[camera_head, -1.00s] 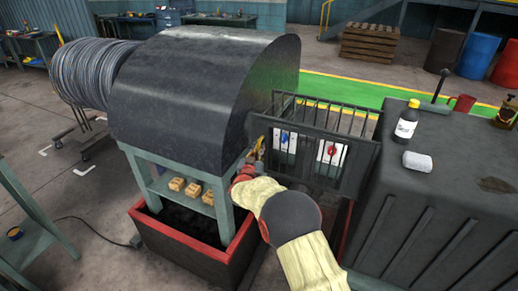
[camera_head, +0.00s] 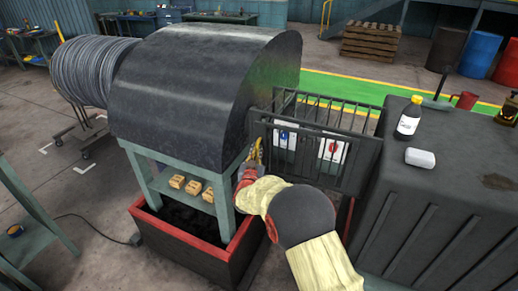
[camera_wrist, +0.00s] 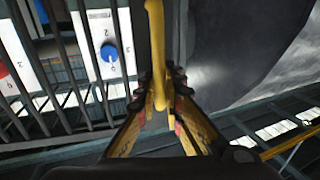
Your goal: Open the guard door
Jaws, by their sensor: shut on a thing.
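The guard door (camera_head: 308,166) is a dark barred panel between the black drum cover and the grey cabinet. Its bars (camera_wrist: 65,70) show at the left in the wrist view. A yellow handle (camera_wrist: 156,45) stands at the door's left edge, by the drum cover; it also shows in the head view (camera_head: 258,148). My gripper (camera_wrist: 160,95) is shut on the handle, with one finger on each side of it. In the head view my gripper (camera_head: 253,167) is small and partly hidden by my wrist.
Behind the bars are white panels with a blue knob (camera_wrist: 109,53) and a red knob (camera_head: 335,148). The drum cover (camera_head: 195,85) is close on the left. The grey cabinet (camera_head: 440,205) on the right carries a bottle (camera_head: 408,118) and a white object (camera_head: 420,158).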

